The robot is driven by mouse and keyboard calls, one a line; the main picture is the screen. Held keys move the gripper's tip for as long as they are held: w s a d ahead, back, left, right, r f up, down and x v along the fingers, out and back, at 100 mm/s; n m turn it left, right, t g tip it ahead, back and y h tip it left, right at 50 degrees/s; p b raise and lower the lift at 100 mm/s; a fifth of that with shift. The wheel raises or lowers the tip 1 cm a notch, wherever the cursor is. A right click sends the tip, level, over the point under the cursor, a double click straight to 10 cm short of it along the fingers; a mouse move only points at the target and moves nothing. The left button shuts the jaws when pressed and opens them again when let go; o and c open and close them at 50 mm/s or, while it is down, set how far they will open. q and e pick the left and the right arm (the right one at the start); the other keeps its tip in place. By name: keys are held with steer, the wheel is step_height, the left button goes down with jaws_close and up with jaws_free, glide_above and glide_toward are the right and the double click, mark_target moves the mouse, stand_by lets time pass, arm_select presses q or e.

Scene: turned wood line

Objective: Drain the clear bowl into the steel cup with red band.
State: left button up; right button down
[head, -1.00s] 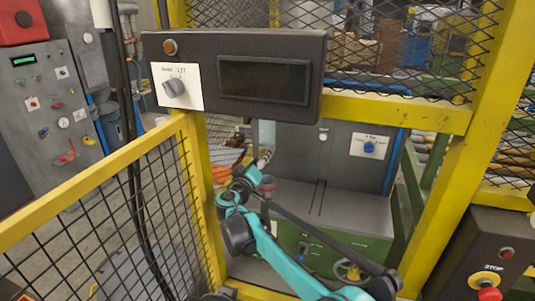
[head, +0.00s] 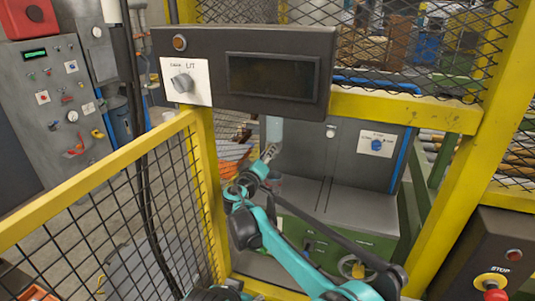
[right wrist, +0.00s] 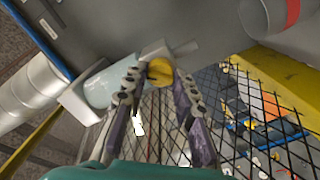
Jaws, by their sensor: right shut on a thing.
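The clear bowl (head: 274,129) is a pale blue, see-through cylinder hanging in front of the grey cabinet. It also shows in the right wrist view (right wrist: 100,87), left of my fingers. A yellow round knob (right wrist: 160,71) sits at its lower end. My right gripper (head: 270,151) is shut on this knob, its fingertips (right wrist: 158,77) on either side of it. The steel cup with red band (right wrist: 278,14) shows partly at the upper right of the wrist view. In the head view the cup (head: 275,183) is small and partly behind my right arm. My left gripper is not in view.
A yellow frame (head: 410,108) and mesh fence (head: 110,220) surround the opening my right arm reaches through. A dark display box (head: 240,65) hangs above it. The cabinet's grey ledge (head: 355,207) has bare room right of the cup. A stop button box (head: 495,250) is at lower right.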

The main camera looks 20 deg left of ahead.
mark_target(272, 122)
steer(key=shift+w+d+n+p, duration=0.1)
steer(key=shift+n+p, duration=1.6)
steer(key=shift+n, duration=6.7)
steer(key=c, duration=1.2)
jaws_free()
steer(key=shift+w, duration=0.1)
step_height(272, 122, up, 10)
steer(key=shift+f, duration=0.1)
